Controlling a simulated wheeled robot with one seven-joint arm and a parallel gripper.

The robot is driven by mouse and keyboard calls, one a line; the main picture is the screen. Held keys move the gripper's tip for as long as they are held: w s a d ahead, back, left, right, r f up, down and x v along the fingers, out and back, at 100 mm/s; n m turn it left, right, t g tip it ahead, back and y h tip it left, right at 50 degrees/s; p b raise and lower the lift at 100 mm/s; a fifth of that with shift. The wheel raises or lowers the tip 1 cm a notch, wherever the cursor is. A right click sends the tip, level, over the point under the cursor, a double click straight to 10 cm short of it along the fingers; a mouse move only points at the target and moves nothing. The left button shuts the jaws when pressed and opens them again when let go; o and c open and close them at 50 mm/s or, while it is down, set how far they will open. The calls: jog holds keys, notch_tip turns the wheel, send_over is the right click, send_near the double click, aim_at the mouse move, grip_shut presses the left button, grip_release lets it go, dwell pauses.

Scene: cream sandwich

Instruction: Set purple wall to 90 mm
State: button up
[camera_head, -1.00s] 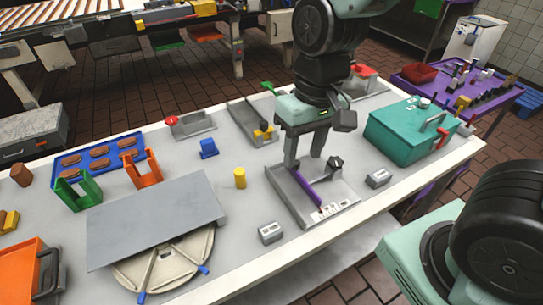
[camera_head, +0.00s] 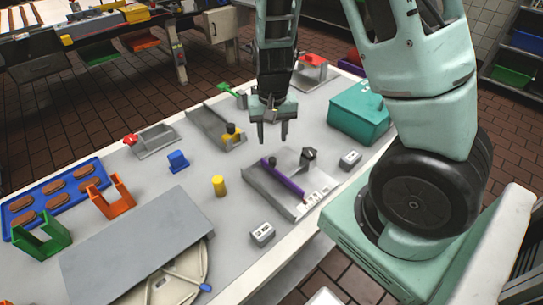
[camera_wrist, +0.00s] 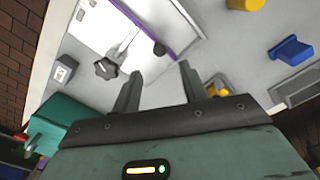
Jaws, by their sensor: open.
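The purple wall (camera_head: 283,179) is a thin strip standing inside a grey metal tray (camera_head: 252,184). A dark knob (camera_head: 309,155) sits at the tray's far right side, and white number labels (camera_head: 318,194) lie near its front right end. In the wrist view the purple wall (camera_wrist: 146,32) runs across the tray's upper part, with the black star-shaped knob (camera_wrist: 106,69) at lower left. My gripper (camera_head: 271,139) is open and empty, above and behind the tray. In the wrist view its fingertips (camera_wrist: 160,74) are apart, with nothing between them but tray edge and table.
Another grey block (camera_head: 350,160) and a teal box (camera_head: 360,118) stand to the right. A tray with a yellow part (camera_head: 210,125) lies behind left.

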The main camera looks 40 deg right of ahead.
aim_at(273, 158)
notch_tip(273, 158, down, 8)
jog(key=shift+f, duration=0.1)
dwell(0.4)
jog(key=shift+d, duration=0.1)
grip_shut()
